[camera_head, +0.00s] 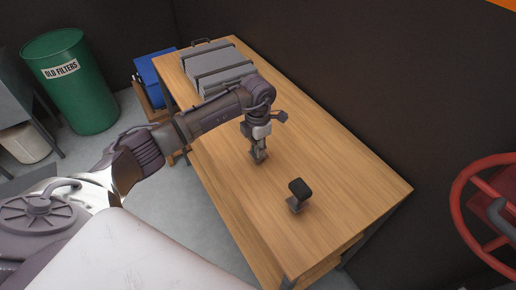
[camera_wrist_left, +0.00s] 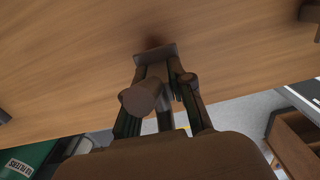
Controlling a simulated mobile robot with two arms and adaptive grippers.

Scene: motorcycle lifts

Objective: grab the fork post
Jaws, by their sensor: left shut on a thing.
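The fork post (camera_wrist_left: 140,97) is a small upright piece with a rounded end and a flat plate at its far end, seen in the left wrist view. My left gripper (camera_wrist_left: 160,92) is shut on it, with fingers on both sides. In the head view, my left gripper (camera_head: 259,148) points down over the middle of the wooden table (camera_head: 330,165) and mostly hides the post. I cannot tell whether the post touches the table. My right gripper is not in view.
A small stand with a black padded top (camera_head: 300,188) is on the table, nearer the front. Grey cases (camera_head: 215,65) lie at the far end. A green barrel (camera_head: 75,85) and a blue box (camera_head: 157,68) are to the left; a red wheel (camera_head: 485,205) is at right.

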